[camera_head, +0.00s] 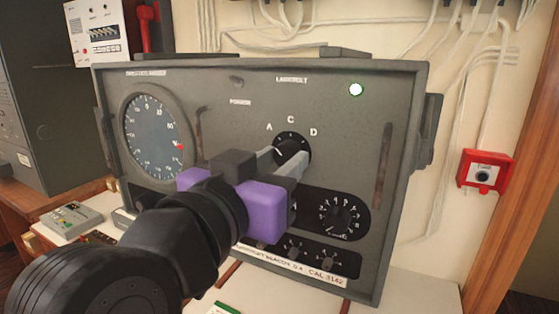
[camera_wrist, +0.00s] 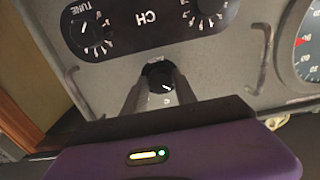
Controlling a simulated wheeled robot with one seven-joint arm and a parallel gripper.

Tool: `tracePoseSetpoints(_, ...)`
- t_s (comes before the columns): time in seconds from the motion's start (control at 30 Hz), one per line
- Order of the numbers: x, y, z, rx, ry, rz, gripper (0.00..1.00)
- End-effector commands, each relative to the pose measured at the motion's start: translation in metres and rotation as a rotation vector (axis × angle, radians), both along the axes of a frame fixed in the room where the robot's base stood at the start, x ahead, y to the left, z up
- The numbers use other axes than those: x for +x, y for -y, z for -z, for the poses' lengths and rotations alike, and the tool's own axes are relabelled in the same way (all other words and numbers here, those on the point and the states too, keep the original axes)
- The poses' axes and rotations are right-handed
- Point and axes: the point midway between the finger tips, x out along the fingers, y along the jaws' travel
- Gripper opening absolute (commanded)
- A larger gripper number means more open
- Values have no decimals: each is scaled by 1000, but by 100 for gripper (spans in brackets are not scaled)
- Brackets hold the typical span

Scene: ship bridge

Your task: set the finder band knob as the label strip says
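A grey instrument box (camera_head: 345,120) fills the middle of the head view. A round black knob (camera_head: 292,146) sits on its upper face with the letters A, C and D around it. Its white mark tilts toward the A side. My gripper (camera_head: 284,158) has its grey fingers on either side of this knob, around it. Contact is not clear. The wrist view shows the knob (camera_wrist: 160,76) between the two apart fingers. A white label strip (camera_head: 327,279) at the bottom right reads "CAL 3142"; its left part is hard to read and partly hidden.
A round dial (camera_head: 155,135) is left on the box. A numbered knob (camera_head: 338,218) sits lower right, with small knobs (camera_head: 293,248) below. A red switch box (camera_head: 485,171) is on the wall. Handles flank the panel.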

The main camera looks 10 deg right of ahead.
Motion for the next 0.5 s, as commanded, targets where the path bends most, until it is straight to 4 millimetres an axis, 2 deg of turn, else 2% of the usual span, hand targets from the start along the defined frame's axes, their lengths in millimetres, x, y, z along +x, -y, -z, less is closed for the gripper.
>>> tracePoseSetpoints(0.07, 0, 0, 0, 0, 0, 0, 0)
tracePoseSetpoints(0.5, 0, 0, 4, 72, 58, 0, 0)
